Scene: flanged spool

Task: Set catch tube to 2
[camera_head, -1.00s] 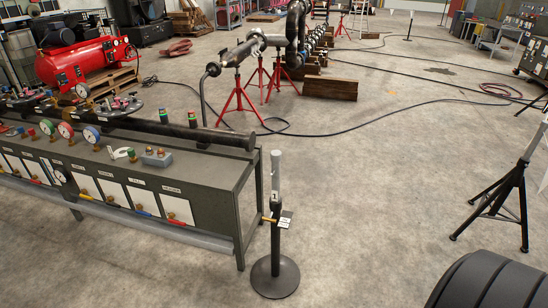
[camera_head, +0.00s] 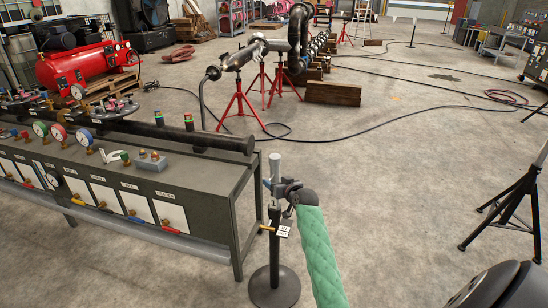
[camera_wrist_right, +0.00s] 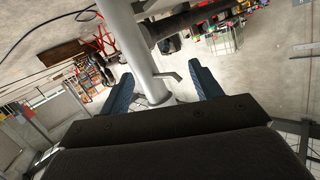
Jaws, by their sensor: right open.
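The catch tube (camera_head: 275,164) is a light grey upright tube on top of a dark post (camera_head: 274,243) with a round base (camera_head: 274,288). A brass pin (camera_head: 266,228) and a small white tag (camera_head: 284,231) sit on the post's side. My right gripper (camera_head: 279,188), on a green-sleeved arm, is at the tube's lower part. In the right wrist view the tube (camera_wrist_right: 133,45) runs between the two blue fingers of the open gripper (camera_wrist_right: 159,70). A gap shows on its right side; I cannot tell whether the left finger touches. My left gripper is out of view.
A grey bench (camera_head: 215,185) with gauges and valves stands close to the left of the post. A black tripod leg stand (camera_head: 510,205) is at the right. Red stands (camera_head: 240,105) and a cable (camera_head: 350,138) lie beyond.

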